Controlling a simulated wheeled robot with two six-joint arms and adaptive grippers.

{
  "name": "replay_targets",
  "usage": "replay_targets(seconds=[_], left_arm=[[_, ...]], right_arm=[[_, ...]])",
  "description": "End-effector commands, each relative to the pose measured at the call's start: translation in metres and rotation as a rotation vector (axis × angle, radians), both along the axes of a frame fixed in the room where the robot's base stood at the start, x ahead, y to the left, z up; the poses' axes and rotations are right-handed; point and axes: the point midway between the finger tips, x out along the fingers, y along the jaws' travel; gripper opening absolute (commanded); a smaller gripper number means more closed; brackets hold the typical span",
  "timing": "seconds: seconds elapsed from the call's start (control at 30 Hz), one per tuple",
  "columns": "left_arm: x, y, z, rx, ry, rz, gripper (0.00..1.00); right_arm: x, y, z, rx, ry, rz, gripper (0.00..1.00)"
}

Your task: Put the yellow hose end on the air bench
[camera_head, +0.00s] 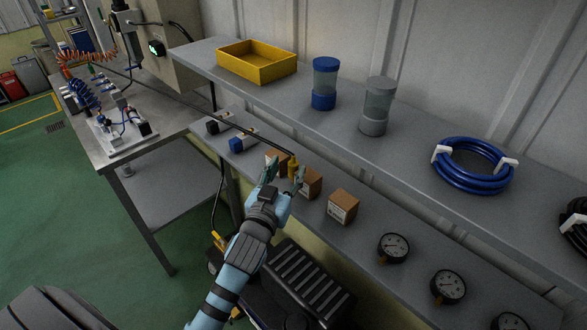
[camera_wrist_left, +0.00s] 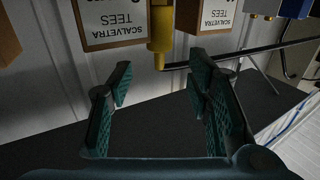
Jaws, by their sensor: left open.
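The yellow hose end (camera_head: 293,168) stands upright on the lower shelf (camera_head: 365,218), among small cardboard boxes. A thin black hose (camera_head: 190,108) runs from it up and left toward the air bench (camera_head: 172,112), a grey metal table at the left. My left gripper (camera_head: 284,176) is open, its fingers spread to either side of the hose end in the head view. In the left wrist view, the yellow hose end (camera_wrist_left: 160,35) is just beyond the gap between the open fingers (camera_wrist_left: 160,80), apart from them. My right gripper is not in view.
Cardboard boxes (camera_head: 343,206) flank the hose end closely. Gauges (camera_head: 393,248) lie to the right on the lower shelf. The upper shelf holds a yellow bin (camera_head: 257,66), two canisters (camera_head: 325,84) and a blue hose coil (camera_head: 473,167). Pneumatic parts (camera_head: 120,132) stand on the bench's left side.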

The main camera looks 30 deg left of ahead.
Motion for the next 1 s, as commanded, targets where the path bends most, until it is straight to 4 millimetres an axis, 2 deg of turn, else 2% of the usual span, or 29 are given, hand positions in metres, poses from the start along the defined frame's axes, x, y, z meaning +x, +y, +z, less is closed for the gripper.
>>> replay_targets(seconds=[0.3,0.53,0.8,1.0], left_arm=[[0.051,0.008,0.004,0.002,-0.001,0.000,0.46],[0.055,0.008,0.003,0.001,0.000,-0.001,0.46],[0.055,0.008,0.003,0.001,0.000,-0.001,0.02],[0.054,0.008,0.003,0.001,0.000,-0.001,0.00]], right_arm=[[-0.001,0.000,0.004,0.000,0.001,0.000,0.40],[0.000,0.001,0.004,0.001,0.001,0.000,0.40],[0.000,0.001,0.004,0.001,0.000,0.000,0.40],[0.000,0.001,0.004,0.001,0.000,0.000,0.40]])
